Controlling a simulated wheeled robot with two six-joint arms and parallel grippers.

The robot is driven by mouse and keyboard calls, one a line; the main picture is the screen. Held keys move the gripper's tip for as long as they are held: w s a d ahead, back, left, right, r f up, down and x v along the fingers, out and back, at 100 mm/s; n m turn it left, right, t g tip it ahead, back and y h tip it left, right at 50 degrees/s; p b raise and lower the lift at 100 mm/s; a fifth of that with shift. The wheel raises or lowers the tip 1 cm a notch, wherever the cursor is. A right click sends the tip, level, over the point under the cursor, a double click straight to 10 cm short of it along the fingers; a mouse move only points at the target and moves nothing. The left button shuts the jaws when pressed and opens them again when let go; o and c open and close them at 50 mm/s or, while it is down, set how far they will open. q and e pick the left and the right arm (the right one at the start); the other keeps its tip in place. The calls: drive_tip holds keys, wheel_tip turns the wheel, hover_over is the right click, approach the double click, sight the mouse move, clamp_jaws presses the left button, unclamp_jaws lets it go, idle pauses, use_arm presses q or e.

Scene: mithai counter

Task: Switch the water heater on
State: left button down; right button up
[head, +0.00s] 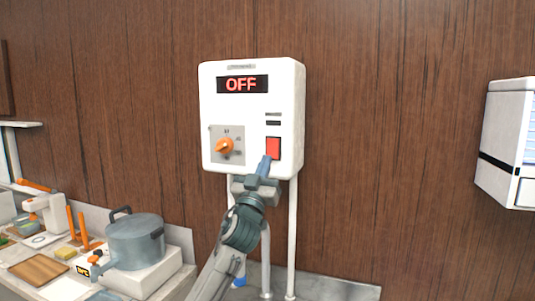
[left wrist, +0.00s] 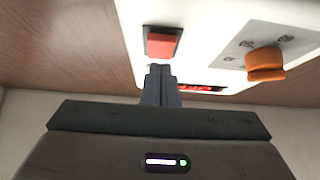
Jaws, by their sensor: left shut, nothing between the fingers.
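The water heater (head: 255,110) is a white box on the wood-panelled wall in the head view. Its display (head: 242,84) reads OFF in red. A red rocker switch (head: 273,148) sits at its lower right, and an orange dial (head: 224,146) at its lower left. My left gripper (head: 266,163) is shut and empty, with its fingertips just below the red switch. In the left wrist view the closed fingertips (left wrist: 161,70) are close to the red switch (left wrist: 162,43); I cannot tell whether they touch. The dial (left wrist: 265,64) is to the right there. My right gripper is not in view.
Pipes (head: 293,240) run down below the heater. A grey pot (head: 135,242) stands on a white block on the cluttered counter at lower left. A white wall unit (head: 507,143) is at far right. The wall between it and the heater is clear.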

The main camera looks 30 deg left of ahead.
use_arm(q)
drive_tip(key=shift+w+a+f, duration=0.1)
drive_tip(key=shift+w+a, duration=0.05)
drive_tip(key=shift+w, duration=0.35)
drive_tip(key=shift+w+a+f, duration=0.1)
drive_tip(key=shift+w, duration=0.4)
drive_tip(key=shift+s, duration=0.1)
drive_tip(key=w+b, duration=0.1)
drive_tip(key=b, duration=0.2)
drive_tip(key=shift+f+t, duration=0.1)
drive_tip(key=shift+t, duration=0.2)
drive_tip(key=shift+s+b, duration=0.1)
drive_tip(key=shift+b, duration=0.2)
